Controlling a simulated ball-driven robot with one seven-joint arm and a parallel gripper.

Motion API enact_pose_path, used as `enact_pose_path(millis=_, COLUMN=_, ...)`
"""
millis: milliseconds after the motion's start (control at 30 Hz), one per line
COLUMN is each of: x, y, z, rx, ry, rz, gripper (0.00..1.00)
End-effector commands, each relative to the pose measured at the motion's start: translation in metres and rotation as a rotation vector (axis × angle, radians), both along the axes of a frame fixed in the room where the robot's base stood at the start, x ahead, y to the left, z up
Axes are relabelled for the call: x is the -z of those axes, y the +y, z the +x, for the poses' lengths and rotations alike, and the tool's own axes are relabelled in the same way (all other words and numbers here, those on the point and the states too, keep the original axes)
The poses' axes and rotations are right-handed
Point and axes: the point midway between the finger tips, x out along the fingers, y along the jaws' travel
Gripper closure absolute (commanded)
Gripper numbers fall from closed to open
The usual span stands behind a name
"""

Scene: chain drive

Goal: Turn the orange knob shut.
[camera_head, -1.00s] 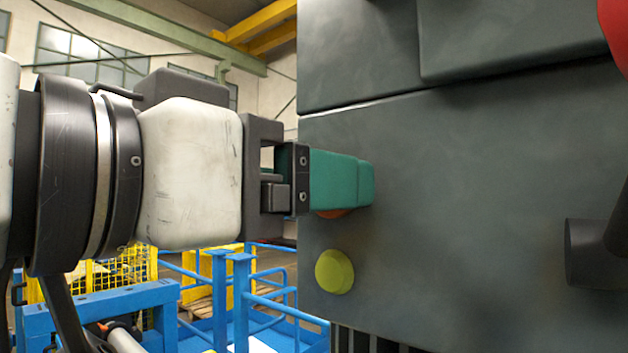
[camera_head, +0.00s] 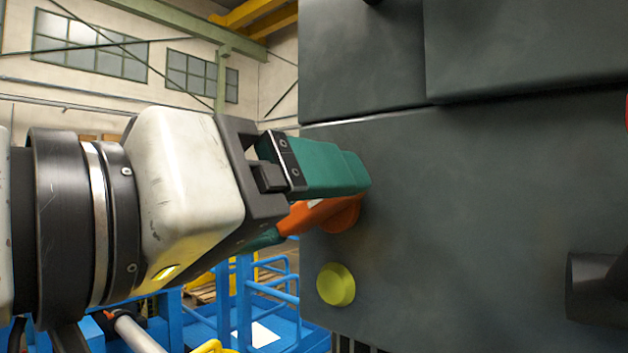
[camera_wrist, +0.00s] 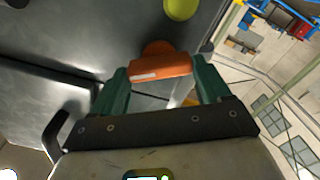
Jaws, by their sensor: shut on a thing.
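The orange knob (camera_head: 318,214) sits on the dark grey front of a machine cabinet (camera_head: 450,200), near its left edge. It is a bar-shaped handle on a round orange base and has a pale strip on it. My gripper (camera_head: 326,207) comes from the left with green fingers. It is shut on the knob, with one finger above it and the other below and partly hidden. In the wrist view the knob (camera_wrist: 160,68) lies crosswise between the two fingers of my gripper (camera_wrist: 159,75).
A yellow round button (camera_head: 336,284) sits just below the knob; it also shows in the wrist view (camera_wrist: 181,8). A dark cylindrical part (camera_head: 590,287) sticks out at the lower right. Blue railings (camera_head: 245,300) stand behind my arm at the lower left.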

Motion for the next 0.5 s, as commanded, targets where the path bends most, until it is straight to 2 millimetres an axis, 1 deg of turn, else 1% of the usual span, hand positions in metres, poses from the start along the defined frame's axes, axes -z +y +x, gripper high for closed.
enact_pose_path(millis=33, x=-0.0030, y=0.0007, z=0.0007, rx=-0.001, ry=0.026, rz=-0.039, gripper=0.54)
enact_pose_path(millis=500, x=-0.0012, y=0.0022, z=0.0015, rx=-0.002, ry=0.301, rz=-0.391, gripper=0.54)
